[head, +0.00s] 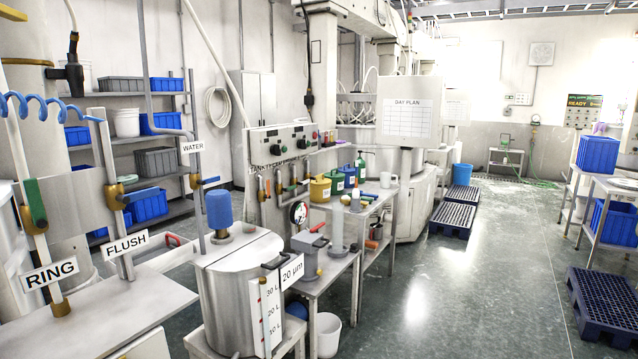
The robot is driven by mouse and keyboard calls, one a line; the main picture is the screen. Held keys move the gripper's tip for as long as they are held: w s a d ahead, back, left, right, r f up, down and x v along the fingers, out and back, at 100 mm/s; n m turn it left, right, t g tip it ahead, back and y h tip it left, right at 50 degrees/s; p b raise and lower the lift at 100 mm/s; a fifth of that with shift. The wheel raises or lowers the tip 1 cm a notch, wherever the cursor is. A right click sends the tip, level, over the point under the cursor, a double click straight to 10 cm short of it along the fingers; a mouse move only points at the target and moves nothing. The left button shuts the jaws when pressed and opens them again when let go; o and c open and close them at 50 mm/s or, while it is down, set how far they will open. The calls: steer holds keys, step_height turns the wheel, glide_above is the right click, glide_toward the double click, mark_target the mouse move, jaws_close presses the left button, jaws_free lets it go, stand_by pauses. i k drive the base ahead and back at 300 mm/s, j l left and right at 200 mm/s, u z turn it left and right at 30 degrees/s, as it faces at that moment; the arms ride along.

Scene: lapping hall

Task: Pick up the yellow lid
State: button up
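A yellow lidded pot (320,190) stands on the bench in the middle of the view. Its yellow lid (320,180) appears to sit on top of it, with a small dark knob. A pale label shows on the yellow pot's side. The lid is small in the picture, and I cannot tell how firmly it sits. My gripper is not in view.
A steel tank (235,300) marked "20 µm" stands in front of the bench, and a white bucket (328,335) is on the floor. A valve panel (265,180) rises left of the pots. Open floor (480,290) lies to the right, with a dark blue pallet (605,305) beyond.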

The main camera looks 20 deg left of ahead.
mark_target(322, 181)
steer(key=i+z, duration=0.2)
steer(key=i, duration=1.75)
steer(key=i+u, duration=0.2)
steer(key=i, duration=0.3)
steer(key=i+l+u, duration=0.15)
steer(key=i, duration=0.4)
steer(key=i+l+u, duration=0.2)
steer(key=i, duration=0.3)
steer(key=i+l+u, duration=0.2)
steer(key=i, duration=0.3)
steer(key=i+l+u, duration=0.25)
steer(key=i+u, duration=0.2)
steer(key=i+l+u, duration=0.3)
steer(key=u, duration=0.2)
steer(key=i+l+u, duration=0.2)
steer(key=l+u, duration=0.25)
steer(key=l, duration=0.15)
steer(key=i+l+u, duration=0.2)
steer(key=l+u, duration=0.25)
steer(key=l, duration=0.15)
steer(key=i+u, duration=0.1)
steer(key=i, duration=0.2)
